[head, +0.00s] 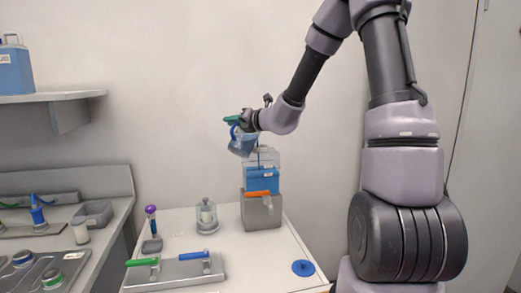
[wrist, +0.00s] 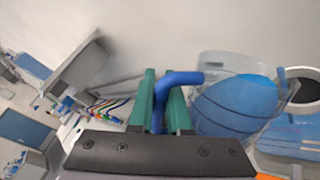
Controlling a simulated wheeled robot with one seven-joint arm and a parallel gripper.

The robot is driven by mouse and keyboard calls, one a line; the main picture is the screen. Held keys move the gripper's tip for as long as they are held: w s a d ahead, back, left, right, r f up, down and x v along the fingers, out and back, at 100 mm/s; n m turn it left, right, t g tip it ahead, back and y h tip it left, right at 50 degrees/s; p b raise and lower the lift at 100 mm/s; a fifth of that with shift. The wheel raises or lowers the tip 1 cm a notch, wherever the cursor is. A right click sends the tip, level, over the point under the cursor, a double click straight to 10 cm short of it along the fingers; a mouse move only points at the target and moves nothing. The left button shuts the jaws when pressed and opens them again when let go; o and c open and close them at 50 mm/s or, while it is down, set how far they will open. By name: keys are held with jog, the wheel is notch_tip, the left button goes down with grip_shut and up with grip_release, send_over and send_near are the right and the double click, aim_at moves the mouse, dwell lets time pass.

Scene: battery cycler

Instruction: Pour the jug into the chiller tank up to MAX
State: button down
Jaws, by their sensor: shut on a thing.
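My gripper (head: 233,121), with green fingers, is shut on the blue handle of the jug. The wrist view shows the fingers (wrist: 162,84) either side of the handle (wrist: 165,92). The clear jug (head: 241,146) holds blue liquid and is tilted above the chiller tank; it also shows in the wrist view (wrist: 232,106). A thin blue line below the jug looks like a stream entering the tank. The chiller tank (head: 261,181) has a clear upper part and blue liquid below, on a grey base. I cannot read its MAX mark. A blue round cap (head: 303,268) lies on the bench.
The white bench (head: 263,262) also holds a grey tray (head: 185,268) with green and blue handles, a clear-domed item (head: 207,216) and a purple-topped tool (head: 151,222). A shelf (head: 45,97) with a blue container (head: 14,67) is at left. Air around the jug is clear.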

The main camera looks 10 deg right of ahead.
jog(key=shift+w+d+r+m+g+p, duration=0.1)
jog(key=shift+w+d+m+g+p, duration=0.1)
jog(key=shift+w+d+m+p, duration=0.5)
jog(key=shift+w+d+r+m+g+p, duration=0.1)
jog(key=shift+w+d+m+g, duration=0.2)
jog(key=shift+m, duration=0.7)
dwell(4.1)
